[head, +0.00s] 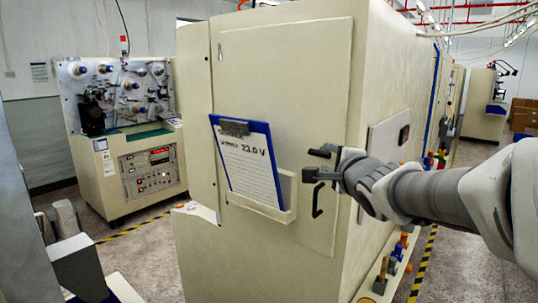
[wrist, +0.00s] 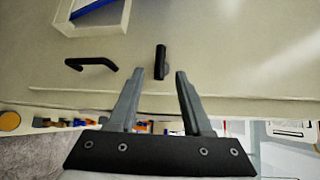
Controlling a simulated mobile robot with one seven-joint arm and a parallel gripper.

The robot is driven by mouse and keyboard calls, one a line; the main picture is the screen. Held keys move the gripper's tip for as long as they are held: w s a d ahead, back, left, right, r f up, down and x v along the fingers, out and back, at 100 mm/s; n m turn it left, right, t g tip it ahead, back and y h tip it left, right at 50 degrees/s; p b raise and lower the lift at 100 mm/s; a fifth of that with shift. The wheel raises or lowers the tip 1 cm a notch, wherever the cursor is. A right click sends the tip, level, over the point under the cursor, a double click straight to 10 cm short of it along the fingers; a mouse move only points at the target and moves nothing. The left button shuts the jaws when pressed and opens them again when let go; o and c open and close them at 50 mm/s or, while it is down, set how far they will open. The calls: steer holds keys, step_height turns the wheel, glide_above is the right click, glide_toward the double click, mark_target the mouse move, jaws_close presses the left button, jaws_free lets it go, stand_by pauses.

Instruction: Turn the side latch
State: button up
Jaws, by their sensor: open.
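The side latch is a short dark lever (wrist: 161,62) on the beige cabinet panel in the wrist view. It points up the picture, roughly at right angles to the black bar handle (wrist: 92,65) beside it. In the head view my gripper (head: 313,163) is at the right side of the cabinet door, just above the handle (head: 317,199). The latch cannot be made out there behind the fingers.
A blue clipboard (head: 250,165) marked "23.0 V" stands in a pale holder (head: 284,205) left of my gripper. A winding machine (head: 128,165) stands at the left. Coloured spindles or knobs (head: 380,277) line the cabinet's lower right side. Floor between the machines is clear.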

mark_target(321, 154)
steer(key=shift+w+a+f, duration=0.15)
steer(key=shift+w+f, duration=0.05)
steer(key=shift+w, duration=1.2)
steer(key=shift+w+a+f, duration=0.1)
steer(key=shift+w+f, duration=0.1)
steer(key=shift+w, duration=1.2)
jaws_close()
